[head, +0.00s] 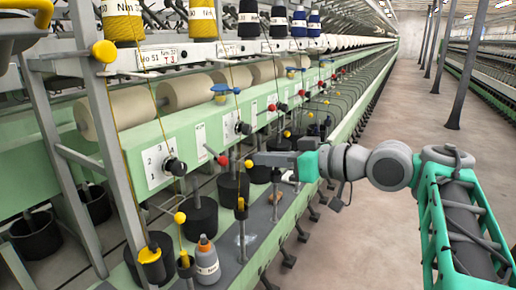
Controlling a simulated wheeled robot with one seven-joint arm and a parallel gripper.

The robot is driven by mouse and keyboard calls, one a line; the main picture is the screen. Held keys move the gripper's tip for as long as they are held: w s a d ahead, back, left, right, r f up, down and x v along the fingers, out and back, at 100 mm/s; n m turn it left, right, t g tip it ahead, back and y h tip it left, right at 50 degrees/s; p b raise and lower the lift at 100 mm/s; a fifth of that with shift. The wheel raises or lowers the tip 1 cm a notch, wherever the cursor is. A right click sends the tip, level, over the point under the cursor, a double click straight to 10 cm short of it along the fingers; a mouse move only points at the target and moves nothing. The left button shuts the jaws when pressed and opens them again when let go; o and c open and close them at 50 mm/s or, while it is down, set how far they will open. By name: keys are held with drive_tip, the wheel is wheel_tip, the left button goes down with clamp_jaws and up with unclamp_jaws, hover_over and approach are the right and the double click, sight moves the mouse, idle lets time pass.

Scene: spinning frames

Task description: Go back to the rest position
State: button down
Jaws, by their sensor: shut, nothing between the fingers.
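My gripper (270,160) is at the end of my arm, which reaches in from the right with a teal wrist part. Its grey fingers point left toward the spinning frame (210,135), in front of the green panel with the red and black knobs. The fingers look shut and nothing shows between them. From this view I cannot tell how far the fingertips are from the panel.
An orange-grey bottle (207,262) stands on the frame's lower ledge beside dark cylinders. Yellow and dark bobbins (122,22) stand on top. The aisle floor (385,120) on the right is clear, with grey posts (463,85) beyond.

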wheel_tip(320, 180, down, 10)
drive_tip(key=m+h+p, duration=0.4)
drive_tip(key=m+h, duration=0.1)
drive_tip(key=h, duration=0.1)
drive_tip(key=s+d+f+m+g+h+p, duration=0.1)
drive_tip(key=s+d+f+m+g+h, duration=0.1)
drive_tip(key=s+f, duration=0.5)
drive_tip(key=s+d+f+m+g+h+p, duration=0.2)
drive_tip(key=s+d+f+g+h, duration=0.2)
drive_tip(key=s, duration=0.6)
wheel_tip(320, 180, down, 3)
drive_tip(key=d, duration=0.2)
drive_tip(key=shift+d+h, duration=0.3)
drive_tip(key=shift+d, duration=0.05)
